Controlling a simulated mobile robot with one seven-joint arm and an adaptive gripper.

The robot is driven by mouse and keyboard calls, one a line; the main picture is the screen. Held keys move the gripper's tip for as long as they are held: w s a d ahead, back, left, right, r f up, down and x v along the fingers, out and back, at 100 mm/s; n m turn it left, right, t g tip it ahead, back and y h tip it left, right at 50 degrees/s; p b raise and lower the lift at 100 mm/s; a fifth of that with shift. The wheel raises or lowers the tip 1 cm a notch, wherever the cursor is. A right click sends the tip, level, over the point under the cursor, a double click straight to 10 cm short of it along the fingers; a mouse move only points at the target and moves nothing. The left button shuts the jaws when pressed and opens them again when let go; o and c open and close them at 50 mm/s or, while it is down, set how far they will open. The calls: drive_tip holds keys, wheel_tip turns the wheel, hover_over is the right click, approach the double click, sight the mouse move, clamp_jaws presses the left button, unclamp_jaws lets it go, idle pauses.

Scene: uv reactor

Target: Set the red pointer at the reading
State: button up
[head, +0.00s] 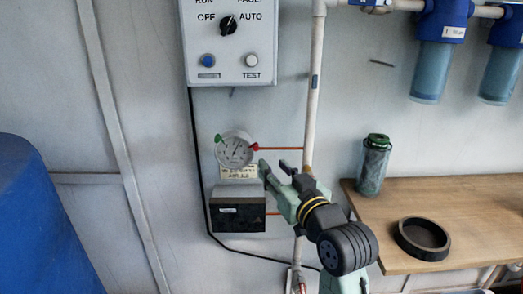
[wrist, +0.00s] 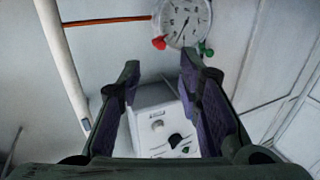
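A round white gauge (head: 235,150) is on the wall, with a red pointer tab (head: 254,147) at its right rim and a green tab (head: 219,138) at its upper left. A label (head: 238,172) below it is too small to read surely. In the wrist view the gauge (wrist: 184,22) is at the top, its red pointer (wrist: 158,43) at the lower left rim and the green one (wrist: 207,50) at the lower right. My gripper (head: 283,165) is right of and slightly below the gauge. In the wrist view my gripper (wrist: 159,64) is open and empty, apart from the red pointer.
A control box (head: 228,45) with a selector and buttons hangs above. A dark grey box (head: 238,210) is below the gauge. A vertical pipe (head: 312,90) stands right. A wooden bench (head: 460,205) holds a black ring (head: 422,238) and a green-capped jar (head: 373,165). A blue barrel (head: 45,220) is left.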

sight(256, 150)
drive_tip(key=p+x, duration=0.2)
drive_tip(key=x, duration=0.8)
drive_tip(key=shift+a+r+p, duration=0.1)
drive_tip(key=shift+p, duration=0.25)
drive_tip(key=shift+c, duration=0.3)
clamp_jaws()
